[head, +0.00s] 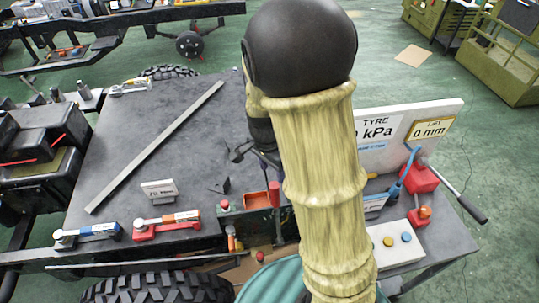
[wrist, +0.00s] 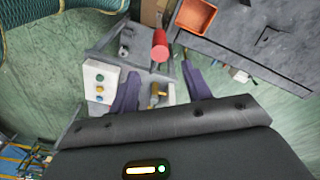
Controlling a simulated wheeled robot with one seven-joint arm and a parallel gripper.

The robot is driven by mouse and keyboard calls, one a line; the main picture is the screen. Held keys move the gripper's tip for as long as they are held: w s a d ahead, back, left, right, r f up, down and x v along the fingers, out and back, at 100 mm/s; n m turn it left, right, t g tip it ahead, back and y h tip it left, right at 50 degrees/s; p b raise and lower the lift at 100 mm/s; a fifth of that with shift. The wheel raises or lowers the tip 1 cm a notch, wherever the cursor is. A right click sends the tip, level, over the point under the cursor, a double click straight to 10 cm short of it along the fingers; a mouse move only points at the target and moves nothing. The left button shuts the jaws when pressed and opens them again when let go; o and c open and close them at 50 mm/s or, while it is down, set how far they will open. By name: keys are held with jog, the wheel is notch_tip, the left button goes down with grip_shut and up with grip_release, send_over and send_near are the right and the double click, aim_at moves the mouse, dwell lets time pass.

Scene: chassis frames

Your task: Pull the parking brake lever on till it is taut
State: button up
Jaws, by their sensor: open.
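A lever with a red cylindrical grip, which looks like the parking brake lever, shows in the wrist view (wrist: 160,45), beyond and between my fingertips. In the head view a red upright cylinder (head: 275,194), likely the same grip, stands by a dark green housing at the deck's front edge, just left of my arm. My gripper (wrist: 161,72) is open, with two purple-grey fingers spread apart and nothing seen held. I see no contact with the red grip. In the head view my arm hides most of the gripper and the lever's surroundings.
A white button box (head: 395,243) and a red jack (head: 420,177) stand to the right. An orange tray (wrist: 196,17) sits near the lever.

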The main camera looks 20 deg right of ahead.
jog(key=r, duration=0.6)
jog(key=shift+a, duration=0.25)
jog(key=s+d+f+n+t+y, duration=0.1)
jog(key=s+f+n+t, duration=0.1)
jog(key=s+n, duration=0.6)
jog(key=shift+d+f+n+t+b, duration=0.3)
jog(key=shift+f+n+b, duration=0.2)
jog(key=shift+n, duration=1.6)
jog(key=shift+c, duration=0.2)
